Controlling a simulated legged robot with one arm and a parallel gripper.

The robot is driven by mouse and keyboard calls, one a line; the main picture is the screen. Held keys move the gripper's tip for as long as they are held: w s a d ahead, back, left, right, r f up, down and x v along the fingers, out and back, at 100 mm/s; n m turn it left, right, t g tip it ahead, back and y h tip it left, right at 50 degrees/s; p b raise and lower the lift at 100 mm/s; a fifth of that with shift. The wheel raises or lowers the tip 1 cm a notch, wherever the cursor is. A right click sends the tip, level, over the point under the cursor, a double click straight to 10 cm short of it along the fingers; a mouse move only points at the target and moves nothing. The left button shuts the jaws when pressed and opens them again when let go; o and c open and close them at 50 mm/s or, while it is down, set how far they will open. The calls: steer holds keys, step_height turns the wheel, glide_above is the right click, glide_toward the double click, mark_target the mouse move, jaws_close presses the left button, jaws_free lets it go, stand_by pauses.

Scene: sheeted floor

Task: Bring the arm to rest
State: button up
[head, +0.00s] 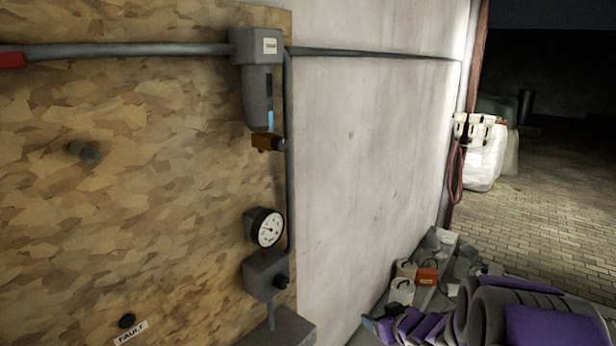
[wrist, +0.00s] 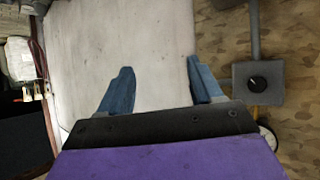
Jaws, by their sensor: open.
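My gripper (wrist: 159,66) shows in the wrist view as two blue fingers spread apart, with nothing between them. The pale wall fills the space beyond the fingers. My arm (head: 545,322), purple and grey, is folded at the lower right of the head view, in front of the wall's foot. The gripper's fingers are hard to make out in the head view.
A wood-chip board (head: 130,200) carries a pipe, a filter housing (head: 257,85), a dial gauge (head: 267,228) and a knobbed box (head: 266,274). The box also shows in the wrist view (wrist: 258,83). White containers (head: 484,155) stand at right; the paved floor (head: 545,215) beyond is open.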

steer(key=s+d+m+g+h+b, duration=0.2)
steer(key=s+d+h, duration=0.1)
steer(key=s, duration=0.4)
steer(key=s+d+m+g+h+b, duration=0.1)
steer(key=s+d+g+h, duration=0.15)
steer(key=s, duration=0.45)
steer(key=s+a+g+y+b, duration=0.1)
steer(key=s+a+g, duration=0.3)
steer(key=s, duration=1)
steer(key=s+a+m+g+y+b, duration=0.1)
steer(key=s+a+g, duration=0.3)
steer(key=s, duration=1)
steer(key=shift+a+f+m+b, duration=0.15)
steer(key=shift+a+m+b, duration=0.15)
steer(key=shift+a+b, duration=0.55)
steer(key=shift+a, duration=0.1)
